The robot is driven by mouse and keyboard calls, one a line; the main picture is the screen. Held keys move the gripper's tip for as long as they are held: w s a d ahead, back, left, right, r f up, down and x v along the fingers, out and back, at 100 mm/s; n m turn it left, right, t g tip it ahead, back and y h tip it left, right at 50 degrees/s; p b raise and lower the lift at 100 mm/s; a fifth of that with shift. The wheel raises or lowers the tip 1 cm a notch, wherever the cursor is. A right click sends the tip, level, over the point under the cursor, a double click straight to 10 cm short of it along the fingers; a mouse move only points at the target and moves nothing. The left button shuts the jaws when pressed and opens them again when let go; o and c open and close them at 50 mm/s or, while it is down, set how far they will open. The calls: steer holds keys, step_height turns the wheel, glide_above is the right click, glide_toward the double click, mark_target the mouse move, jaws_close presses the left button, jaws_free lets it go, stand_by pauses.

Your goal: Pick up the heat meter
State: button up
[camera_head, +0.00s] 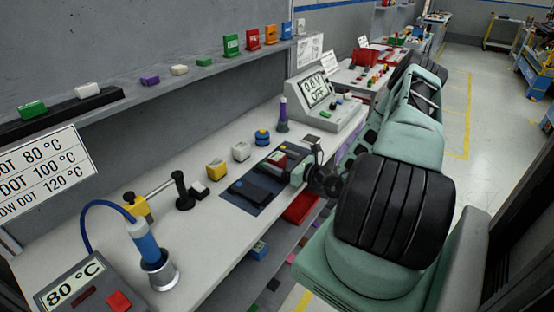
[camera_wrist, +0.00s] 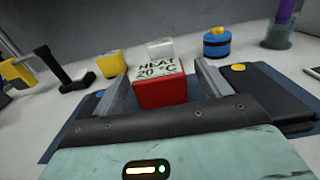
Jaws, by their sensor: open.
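The heat meter, a red block with a pale top label reading roughly "HEAT 20 °C", stands on a dark mat. In the wrist view the heat meter (camera_wrist: 160,92) shows between the two grey fingers of my gripper (camera_wrist: 161,72), which is open. I see gaps on both sides of the block, and its lower part is hidden behind the gripper body. In the head view the small red heat meter (camera_head: 277,157) is on the dark mat (camera_head: 238,200), just left of my teal gripper (camera_head: 287,165).
A dark flat device (camera_head: 255,190) lies on the mat. Yellow (camera_head: 215,170) and white (camera_head: 241,151) blocks and a blue-yellow knob (camera_head: 262,137) stand behind. A meter reading "0.0 V OFF" (camera_head: 315,90) is further back; an "80 °C" box (camera_head: 78,285) is at front left.

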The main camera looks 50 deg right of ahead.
mark_target(277, 156)
steer(key=shift+w, duration=0.55)
steer(key=c, duration=1.2)
steer(key=shift+c, duration=0.2)
step_height(277, 156, up, 10)
steer(key=shift+b, duration=0.75)
